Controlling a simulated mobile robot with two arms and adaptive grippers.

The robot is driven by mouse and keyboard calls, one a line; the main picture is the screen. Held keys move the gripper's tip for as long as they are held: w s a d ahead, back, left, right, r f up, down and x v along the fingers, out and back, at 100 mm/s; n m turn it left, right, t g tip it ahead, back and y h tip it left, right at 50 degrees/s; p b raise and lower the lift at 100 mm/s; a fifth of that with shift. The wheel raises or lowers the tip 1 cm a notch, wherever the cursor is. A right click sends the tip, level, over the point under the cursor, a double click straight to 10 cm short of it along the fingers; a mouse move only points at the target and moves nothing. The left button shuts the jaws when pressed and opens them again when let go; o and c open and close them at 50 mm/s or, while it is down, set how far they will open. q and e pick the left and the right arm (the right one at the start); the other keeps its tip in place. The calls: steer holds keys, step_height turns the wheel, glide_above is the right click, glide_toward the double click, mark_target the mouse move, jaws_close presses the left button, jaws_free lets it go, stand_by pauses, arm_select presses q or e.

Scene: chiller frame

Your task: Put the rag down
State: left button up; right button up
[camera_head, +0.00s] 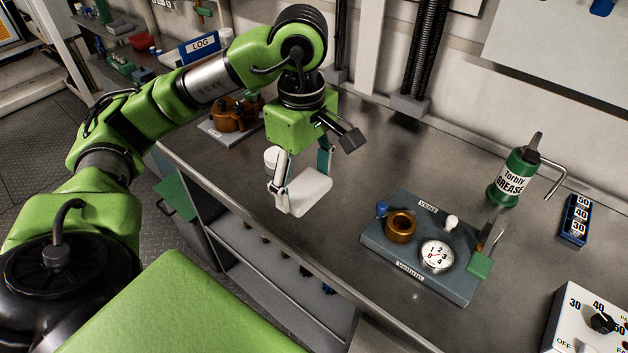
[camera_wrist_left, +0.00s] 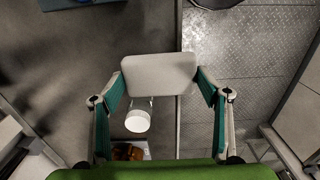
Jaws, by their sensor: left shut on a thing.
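The rag (camera_head: 304,192) is a pale, flat, rounded block between the fingers of my left gripper (camera_head: 305,180) in the head view. My left gripper is shut on it and holds it near the front edge of the grey workbench (camera_head: 330,150). In the left wrist view the rag (camera_wrist_left: 160,75) spans the space between the two green-padded fingertips (camera_wrist_left: 160,88). Whether the rag touches the bench cannot be told. My right gripper is not in view.
A white cup-like thing (camera_head: 271,157) stands just behind the gripper; it also shows in the left wrist view (camera_wrist_left: 138,120). A brown metal part (camera_head: 232,116) sits further back. A grey fixture plate with a dial (camera_head: 425,250) and a grease bottle (camera_head: 514,176) are to the right. Bare bench lies between.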

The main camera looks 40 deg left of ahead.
arm_select(q)
steer(key=w+a+f+p, duration=0.1)
steer(key=w+f, duration=0.1)
steer(key=w, duration=0.2)
steer(key=w+a+f+p, duration=0.1)
steer(key=w+f, duration=0.2)
steer(key=w+a+f+p, duration=0.1)
steer(key=w+f, duration=0.2)
steer(key=w, duration=0.1)
steer(key=shift+w+f, duration=0.25)
steer(key=shift+w, duration=0.05)
steer(key=shift+w+a+f, duration=0.15)
steer(key=shift+w+f, duration=0.05)
steer(key=shift+f, duration=0.05)
step_height(320, 180, down, 3)
steer(key=shift+w+r+p, duration=0.1)
steer(key=shift+w+p, duration=0.05)
steer(key=shift+p, duration=0.9)
steer(key=shift+f, duration=0.3)
steer(key=shift+f, duration=0.1)
steer(key=shift+f, duration=0.15)
steer(key=o, duration=1)
